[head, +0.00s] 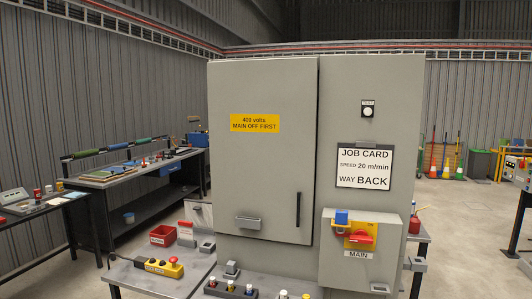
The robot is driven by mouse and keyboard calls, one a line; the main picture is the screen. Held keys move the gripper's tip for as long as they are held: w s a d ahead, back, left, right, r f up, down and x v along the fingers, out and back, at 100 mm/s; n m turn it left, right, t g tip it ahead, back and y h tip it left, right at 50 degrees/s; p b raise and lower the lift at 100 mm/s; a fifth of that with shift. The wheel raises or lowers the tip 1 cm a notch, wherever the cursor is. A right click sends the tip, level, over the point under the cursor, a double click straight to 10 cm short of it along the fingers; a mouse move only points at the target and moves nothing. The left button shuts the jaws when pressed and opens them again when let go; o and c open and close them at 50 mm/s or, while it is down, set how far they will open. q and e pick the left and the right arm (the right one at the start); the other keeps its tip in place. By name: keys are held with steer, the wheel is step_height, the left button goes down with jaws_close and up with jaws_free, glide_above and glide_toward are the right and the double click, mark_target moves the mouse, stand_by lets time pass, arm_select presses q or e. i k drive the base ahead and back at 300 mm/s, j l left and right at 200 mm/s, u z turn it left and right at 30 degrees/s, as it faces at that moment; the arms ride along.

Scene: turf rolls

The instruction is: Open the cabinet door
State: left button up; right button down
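The grey cabinet (371,223) stands on a bench in the middle of the head view. Its door (262,165) is the large left panel and looks shut, lying against the cabinet front. A black upright bar handle (298,209) is near the door's lower right edge. A small grey fitting (248,222) is at its lower left. A yellow sign (255,123) on the door reads "400 volts MAIN OFF FIRST". A red rotary switch (360,238) on a yellow plate, with a blue block (341,217), sits at the lower right above a "MAIN" label. Neither gripper is in view.
A job card (364,167) hangs on the cabinet's right panel. Coloured buttons (230,287) stand at the bench front.

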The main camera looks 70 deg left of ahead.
mark_target(262, 114)
steer(key=u, duration=2.4)
steer(key=i+l, duration=0.2)
